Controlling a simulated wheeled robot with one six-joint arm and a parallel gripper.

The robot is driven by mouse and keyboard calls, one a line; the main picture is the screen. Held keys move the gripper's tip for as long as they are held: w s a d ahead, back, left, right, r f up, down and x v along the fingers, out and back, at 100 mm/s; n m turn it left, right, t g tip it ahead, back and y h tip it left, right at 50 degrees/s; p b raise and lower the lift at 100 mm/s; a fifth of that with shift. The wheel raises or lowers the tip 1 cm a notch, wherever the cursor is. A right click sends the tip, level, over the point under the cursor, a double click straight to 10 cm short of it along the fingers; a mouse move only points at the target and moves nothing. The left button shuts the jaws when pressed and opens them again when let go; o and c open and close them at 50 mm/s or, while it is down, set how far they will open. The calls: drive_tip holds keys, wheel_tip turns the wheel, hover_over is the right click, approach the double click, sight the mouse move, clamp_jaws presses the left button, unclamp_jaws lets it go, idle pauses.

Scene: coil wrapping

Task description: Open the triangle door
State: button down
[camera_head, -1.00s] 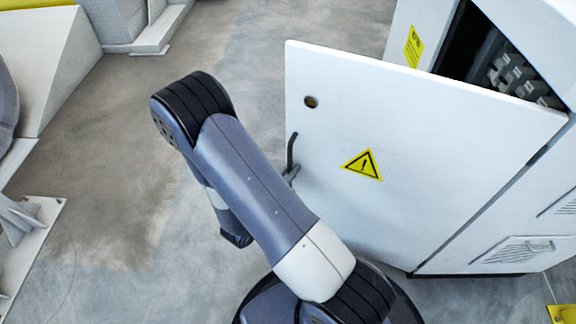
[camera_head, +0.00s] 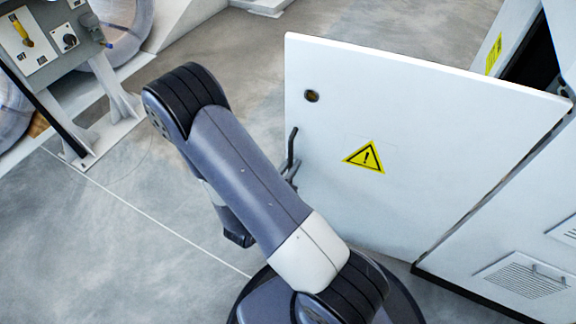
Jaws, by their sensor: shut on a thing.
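The white door (camera_head: 400,120) with the yellow and black warning triangle (camera_head: 365,157) stands open, swung out from its cabinet on the right. Its dark handle (camera_head: 292,143) is near the door's left edge, below a small round lock (camera_head: 312,96). My gripper (camera_head: 289,171) is at the lower part of the handle and shut on it. Most of my gripper is hidden behind my arm, which crosses the middle of the picture.
The white cabinet (camera_head: 540,230) with a vented panel is on the right; its dark opening (camera_head: 533,62) shows behind the door. A grey control panel (camera_head: 45,35) on a stand is at upper left, beside large coils (camera_head: 124,25). Grey floor (camera_head: 130,250) is clear at lower left.

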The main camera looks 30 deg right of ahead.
drive_tip(key=shift+s+a, duration=0.3)
drive_tip(key=c, duration=1.8)
unclamp_jaws()
drive_tip(key=shift+c, duration=0.2)
drive_tip(key=p+v, duration=0.2)
drive_tip(key=v, duration=0.8)
drive_tip(key=shift+s+a, duration=0.25)
drive_tip(key=shift+s, duration=0.1)
drive_tip(key=shift+d, duration=0.1)
drive_tip(key=b+x, duration=0.2)
drive_tip(key=x, duration=0.8)
drive_tip(key=shift+w+d, duration=0.2)
drive_tip(key=shift+w, duration=0.15)
